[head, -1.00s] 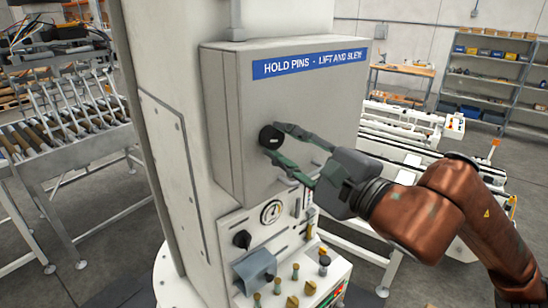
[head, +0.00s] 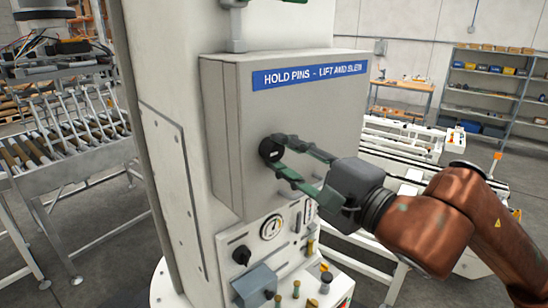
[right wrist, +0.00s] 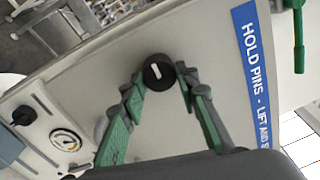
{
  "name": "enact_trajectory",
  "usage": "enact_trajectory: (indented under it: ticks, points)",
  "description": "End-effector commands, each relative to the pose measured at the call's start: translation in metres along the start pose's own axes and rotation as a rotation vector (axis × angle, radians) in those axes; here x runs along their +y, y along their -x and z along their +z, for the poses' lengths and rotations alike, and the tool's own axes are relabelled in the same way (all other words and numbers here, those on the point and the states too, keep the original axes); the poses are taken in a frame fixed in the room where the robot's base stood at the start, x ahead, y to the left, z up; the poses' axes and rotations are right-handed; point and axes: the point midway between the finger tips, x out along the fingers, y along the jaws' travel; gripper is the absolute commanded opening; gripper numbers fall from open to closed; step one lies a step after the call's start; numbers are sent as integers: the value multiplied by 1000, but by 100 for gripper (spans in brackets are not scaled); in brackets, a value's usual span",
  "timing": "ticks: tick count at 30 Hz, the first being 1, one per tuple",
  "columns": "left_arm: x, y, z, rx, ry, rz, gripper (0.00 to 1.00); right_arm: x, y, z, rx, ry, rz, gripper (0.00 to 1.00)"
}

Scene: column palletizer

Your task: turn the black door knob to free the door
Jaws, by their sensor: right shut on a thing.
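The black door knob (head: 269,149) is round with a white mark and sits on the grey door (head: 310,115) of the box labelled "HOLD PINS - LIFT AND SLEW". My right gripper (head: 272,149) is shut on the knob, with one green finger on each side of it. In the right wrist view, the knob (right wrist: 158,72) shows between the fingertips, its white mark slightly tilted. The door lies flush with the box. My left gripper is not in view.
Below the box, a panel carries a gauge (head: 271,227), another black knob (head: 241,255) and several brass fittings. A green lever (right wrist: 298,40) is above the box. A roller conveyor (head: 70,165) stands at left, shelving (head: 490,90) at back right.

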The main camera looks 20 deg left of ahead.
Motion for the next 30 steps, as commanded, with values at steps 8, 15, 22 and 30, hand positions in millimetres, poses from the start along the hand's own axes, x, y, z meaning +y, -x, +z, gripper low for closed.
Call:
enact_trajectory:
  ticks: [8, 15, 22, 30]
  points:
    - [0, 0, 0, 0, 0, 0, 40, 3, 0, -1, 1, -2, 5, 45]
    - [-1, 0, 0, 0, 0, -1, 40, 1, 0, 0, 1, -1, 2, 47]
    - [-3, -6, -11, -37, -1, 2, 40, 0, 16, -2, 5, 0, -1, 47]
    - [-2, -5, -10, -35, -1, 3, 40, 1, 71, -2, 8, 1, -2, 47]
